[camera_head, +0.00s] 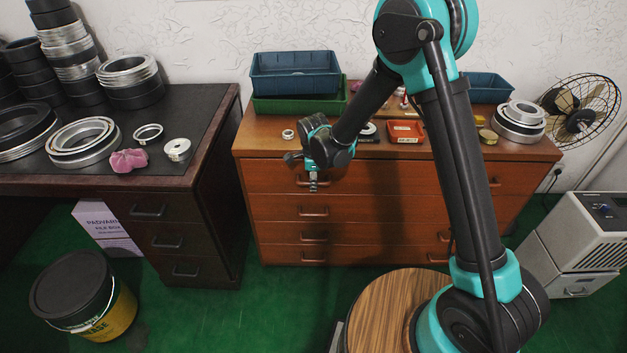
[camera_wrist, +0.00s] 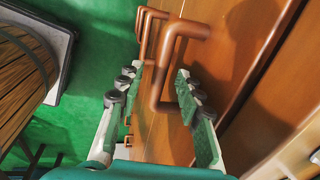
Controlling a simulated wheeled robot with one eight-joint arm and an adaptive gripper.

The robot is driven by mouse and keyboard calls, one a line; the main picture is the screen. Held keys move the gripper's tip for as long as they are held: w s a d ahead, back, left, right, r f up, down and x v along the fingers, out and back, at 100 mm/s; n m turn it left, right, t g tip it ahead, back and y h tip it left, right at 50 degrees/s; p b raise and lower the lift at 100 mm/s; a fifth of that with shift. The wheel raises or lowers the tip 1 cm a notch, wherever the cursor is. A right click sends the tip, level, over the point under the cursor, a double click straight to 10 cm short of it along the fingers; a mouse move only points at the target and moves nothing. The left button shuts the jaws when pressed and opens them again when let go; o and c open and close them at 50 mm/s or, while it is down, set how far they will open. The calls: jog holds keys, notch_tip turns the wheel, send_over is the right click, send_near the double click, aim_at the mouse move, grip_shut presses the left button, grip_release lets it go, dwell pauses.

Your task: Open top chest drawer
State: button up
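The brown wooden chest (camera_head: 385,207) stands against the back wall and has several drawers. Its top drawer (camera_head: 385,180) looks flush with the fronts below. My gripper (camera_head: 313,184) hangs in front of the left end of the top drawer and partly hides its handle. In the wrist view, a copper-brown bar handle (camera_wrist: 157,88) lies between the two spread fingers of my gripper (camera_wrist: 155,76). Gaps show between the fingers and the bar, so the gripper is open around or just short of it; I cannot tell the exact depth.
Blue (camera_head: 295,74) and green (camera_head: 275,104) bins, a red tray (camera_head: 405,131) and bearing rings (camera_head: 520,117) sit on the chest. A dark desk (camera_head: 195,140) stands at left, a white cabinet (camera_head: 580,240) at right. Green floor (camera_head: 275,300) before the chest is free.

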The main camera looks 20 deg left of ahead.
jog(key=shift+f, duration=0.1)
jog(key=shift+c, duration=0.4)
grip_shut()
